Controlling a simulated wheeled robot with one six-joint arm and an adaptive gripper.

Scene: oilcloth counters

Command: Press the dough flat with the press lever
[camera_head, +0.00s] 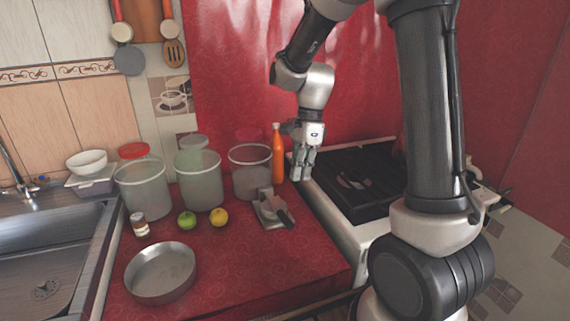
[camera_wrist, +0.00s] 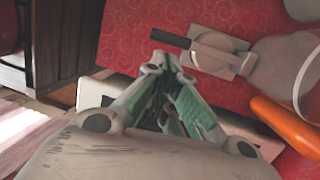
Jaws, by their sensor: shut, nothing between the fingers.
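The press (camera_head: 271,210) stands on the red counter near the stove, a small grey plate device with a dark-ended lever (camera_head: 283,216). In the wrist view the press (camera_wrist: 240,65) shows at the upper right, with its lever (camera_wrist: 202,49) lying across the base and its dark handle end (camera_wrist: 170,38) pointing left. I cannot make out the dough. My gripper (camera_head: 301,174) points down over the counter's right edge by the stove, behind and to the right of the press. In the wrist view my gripper (camera_wrist: 162,68) is shut, empty and apart from the lever.
An orange bottle (camera_head: 278,155) stands close left of my gripper. A green apple (camera_head: 187,220), a yellow fruit (camera_head: 220,217), a small jar (camera_head: 139,224) and a round pan (camera_head: 160,276) stand left. The stove (camera_head: 350,190) lies right. The front-right counter is clear.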

